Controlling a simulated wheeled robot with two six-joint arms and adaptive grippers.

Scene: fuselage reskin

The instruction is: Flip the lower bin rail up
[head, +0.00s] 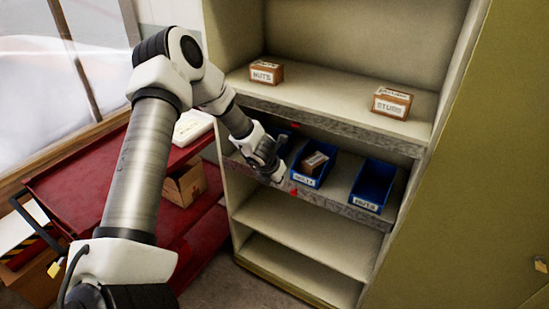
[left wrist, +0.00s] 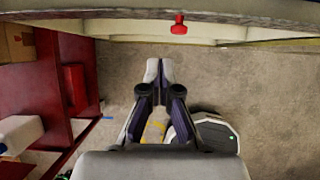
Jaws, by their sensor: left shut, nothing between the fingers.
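The lower bin rail (head: 335,204) is a grey mottled strip along the front of the shelf that carries the blue bins. A red knob (head: 293,192) sits on it; in the left wrist view a red knob (left wrist: 179,25) hangs at the strip along the top edge. My left gripper (head: 278,179) is in front of the rail's left part, to the left of the knob. In the left wrist view its fingers (left wrist: 158,70) are together and empty, apart from the knob. Whether the gripper touches the rail I cannot tell. My right gripper is not in view.
Blue bins (head: 372,184) stand behind the rail, one holding a brown box (head: 314,163). The upper shelf holds boxes labelled NUTS (head: 266,73) and STUDS (head: 392,102). A red cart (head: 75,190) stands to the left. The shelf below (head: 300,236) is empty.

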